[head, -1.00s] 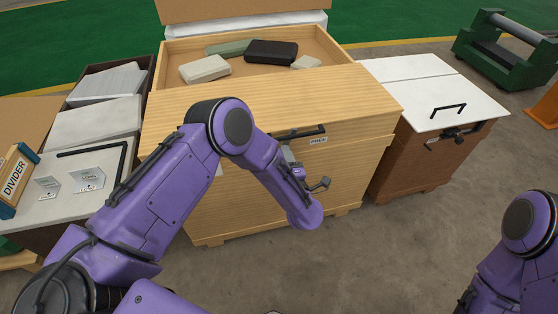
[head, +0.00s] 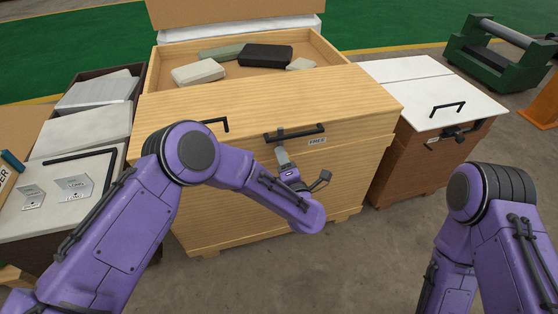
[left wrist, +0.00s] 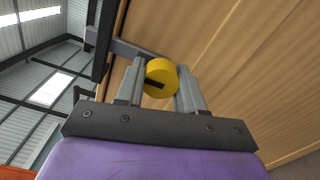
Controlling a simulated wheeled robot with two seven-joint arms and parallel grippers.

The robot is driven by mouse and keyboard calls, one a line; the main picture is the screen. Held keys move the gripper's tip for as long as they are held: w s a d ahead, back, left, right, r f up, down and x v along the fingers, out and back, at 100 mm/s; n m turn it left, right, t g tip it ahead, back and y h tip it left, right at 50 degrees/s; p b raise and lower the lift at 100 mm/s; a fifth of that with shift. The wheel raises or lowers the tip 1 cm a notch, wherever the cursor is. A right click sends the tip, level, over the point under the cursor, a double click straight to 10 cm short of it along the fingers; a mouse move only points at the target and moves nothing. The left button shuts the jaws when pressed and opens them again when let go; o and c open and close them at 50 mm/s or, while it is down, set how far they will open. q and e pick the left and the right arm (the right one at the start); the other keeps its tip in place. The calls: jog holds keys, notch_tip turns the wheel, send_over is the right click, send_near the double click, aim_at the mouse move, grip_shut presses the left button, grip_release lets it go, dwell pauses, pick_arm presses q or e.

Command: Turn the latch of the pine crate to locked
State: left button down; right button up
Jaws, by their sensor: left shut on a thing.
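The pine crate (head: 300,100) is the light wooden box in the middle of the head view, with a black bar handle (head: 294,133) on its front edge and a small white label. My left gripper (head: 283,158) is at the crate's front, just below that handle. In the left wrist view, the yellow round latch knob (left wrist: 161,77) with a black mark sits between the two grey fingers, which are shut on it. The knob is hidden in the head view, and I cannot tell the latch's setting. My right arm shows at the right; its gripper is out of view.
An open tray section (head: 325,63) at the crate's back holds several blocks. A brown crate with a white lid (head: 412,92) stands to the right. A white-topped unit with small signs (head: 60,205) stands to the left. The floor (head: 385,245) in front is bare.

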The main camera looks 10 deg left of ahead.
pick_arm(q)
jog(key=c, duration=0.7)
grip_release()
jog(key=shift+a, duration=0.1)
jog(key=shift+s, duration=0.1)
jog(key=v, duration=1)
jog(key=shift+s, duration=0.2)
